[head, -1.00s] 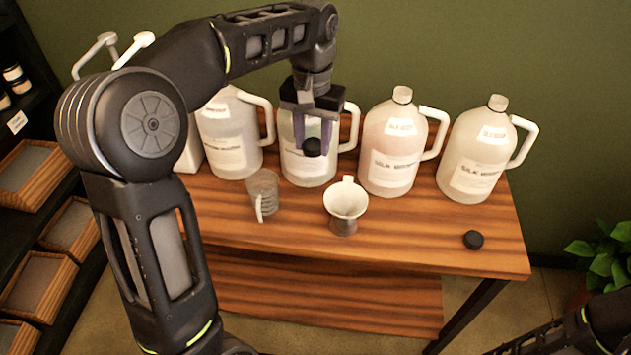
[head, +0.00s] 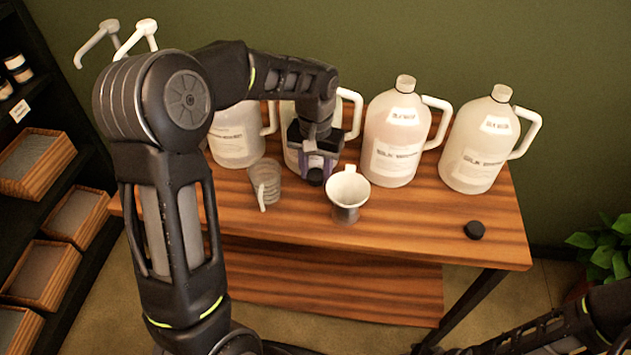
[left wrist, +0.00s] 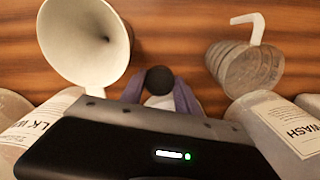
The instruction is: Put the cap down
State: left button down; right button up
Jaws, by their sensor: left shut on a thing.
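My left gripper (head: 314,172) is shut on a small black cap (head: 315,177), low in front of the second jug from the left (head: 291,150). In the left wrist view the dark round cap (left wrist: 159,80) sits between the purple fingers. Behind it there is a pale round patch that I cannot identify. Whether the cap touches the table (head: 400,215) is not clear. Another black cap (head: 474,230) lies on the table at the right. My right gripper is not in view; only part of that arm shows at the bottom right.
A white funnel in a metal cup (head: 347,193) stands just right of my left gripper. A clear measuring cup (head: 265,183) stands to its left.

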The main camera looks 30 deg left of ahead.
aim_at(315, 175)
pick_arm(q)
jog(key=shift+f, duration=1.95)
jog(key=shift+f+b, duration=0.3)
jog(key=shift+f, duration=0.15)
jog(key=c, duration=1.2)
grip_release()
jog(key=shift+o, duration=0.2)
jog(key=shift+r+p, duration=0.55)
jog(key=shift+r, duration=0.05)
notch_tip(315, 175, up, 12)
jog(key=shift+f+b, duration=0.1)
jog(key=shift+b, duration=0.3)
